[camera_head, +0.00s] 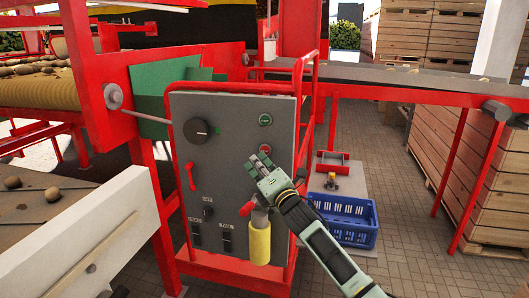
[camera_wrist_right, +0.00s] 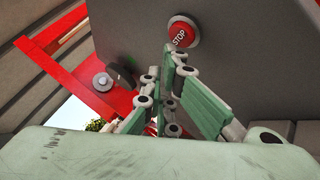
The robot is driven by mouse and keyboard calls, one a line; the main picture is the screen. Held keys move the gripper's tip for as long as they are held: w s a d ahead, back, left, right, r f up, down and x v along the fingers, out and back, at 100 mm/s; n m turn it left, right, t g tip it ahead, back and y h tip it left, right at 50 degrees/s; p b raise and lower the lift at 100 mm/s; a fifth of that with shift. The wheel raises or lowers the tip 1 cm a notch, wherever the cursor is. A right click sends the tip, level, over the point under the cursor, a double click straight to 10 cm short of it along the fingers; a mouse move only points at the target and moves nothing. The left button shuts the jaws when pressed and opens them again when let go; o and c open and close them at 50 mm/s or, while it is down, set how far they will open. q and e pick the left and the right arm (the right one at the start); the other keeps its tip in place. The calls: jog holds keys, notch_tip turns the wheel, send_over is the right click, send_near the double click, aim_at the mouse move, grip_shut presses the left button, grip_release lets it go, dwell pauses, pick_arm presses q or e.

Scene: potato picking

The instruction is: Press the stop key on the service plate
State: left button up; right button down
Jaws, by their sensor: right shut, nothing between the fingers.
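The service plate (camera_head: 235,165) is a grey upright panel on a red frame. Its red stop key (camera_head: 265,148) sits at the upper right, below a green key (camera_head: 265,119). The right wrist view shows the stop key (camera_wrist_right: 183,30) large, with the word STOP on it. My right gripper (camera_head: 258,160) is shut and empty, its fingertips just below the stop key. In the right wrist view its fingers (camera_wrist_right: 172,68) point up toward the key, and a small gap appears between them. My left gripper does not show.
A blue crate (camera_head: 345,235) stands on the floor at right. A red rail (camera_head: 303,90) edges the plate.

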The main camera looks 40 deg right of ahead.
jog(key=shift+w+d, duration=0.1)
jog(key=shift+d, duration=0.05)
dwell(0.4)
jog(key=shift+w+d, duration=0.2)
jog(key=shift+w+d+r, duration=0.1)
jog(key=shift+w+d, duration=0.15)
jog(key=shift+d, duration=0.05)
dwell(0.9)
jog(key=shift+s+a, duration=0.6)
jog(key=shift+a, duration=0.1)
jog(key=s+a, duration=0.3)
jog(key=shift+s+a+p, duration=0.1)
jog(key=shift+a+p, duration=0.2)
jog(key=shift+p, duration=0.1)
